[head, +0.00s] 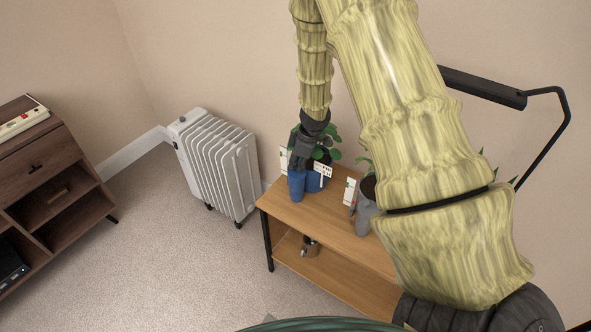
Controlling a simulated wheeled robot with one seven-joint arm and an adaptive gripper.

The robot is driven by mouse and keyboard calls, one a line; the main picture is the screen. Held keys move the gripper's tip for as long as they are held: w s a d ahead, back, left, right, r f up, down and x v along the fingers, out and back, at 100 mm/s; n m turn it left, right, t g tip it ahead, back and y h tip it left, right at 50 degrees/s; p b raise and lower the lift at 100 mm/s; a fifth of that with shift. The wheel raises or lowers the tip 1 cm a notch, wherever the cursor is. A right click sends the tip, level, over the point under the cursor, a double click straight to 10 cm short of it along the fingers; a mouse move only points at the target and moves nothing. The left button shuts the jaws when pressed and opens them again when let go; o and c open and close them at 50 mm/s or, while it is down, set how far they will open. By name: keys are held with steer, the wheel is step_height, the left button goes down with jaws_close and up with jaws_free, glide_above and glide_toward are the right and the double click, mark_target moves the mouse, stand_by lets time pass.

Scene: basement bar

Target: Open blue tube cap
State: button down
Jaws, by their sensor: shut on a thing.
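The blue tube (297,187) stands upright near the left end of the wooden table, in the head view. My gripper (296,166) points down over it from above, with its dark fingers shut at the tube's top end. The fingers hide that end, so I cannot make out the cap or whether it is apart from the tube.
A blue pot (317,184) with a leafy plant stands right beside the tube. A white radiator (218,165) stands left of the table.

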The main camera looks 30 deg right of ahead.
steer(key=shift+s+d+r+t+y+b, duration=0.25)
steer(key=shift+t+b, duration=0.4)
steer(key=shift+b, duration=1.45)
steer(key=shift+s+d+f+t+y+b, duration=0.1)
steer(key=shift+s+t+y+b, duration=0.45)
steer(key=shift+b, duration=1.6)
steer(key=shift+s+d+r+t+b, duration=0.15)
steer(key=shift+t+b, duration=0.65)
steer(key=shift+b, duration=1.3)
steer(key=s+t+b, duration=0.1)
steer(key=b, duration=0.1)
steer(key=t+y+b, duration=0.1)
steer(key=t+b, duration=0.1)
steer(key=b, duration=0.1)
steer(key=shift+s+d+r, duration=0.1)
steer(key=shift+s+d, duration=0.25)
steer(key=shift+s+t+b, duration=0.1)
steer(key=shift+t+b, duration=0.2)
steer(key=shift+b, duration=0.2)
steer(key=c, duration=1.3)
jaws_free()
steer(key=shift+s, duration=0.1)
steer(key=v, duration=1.2)
steer(key=shift+d, duration=0.2)
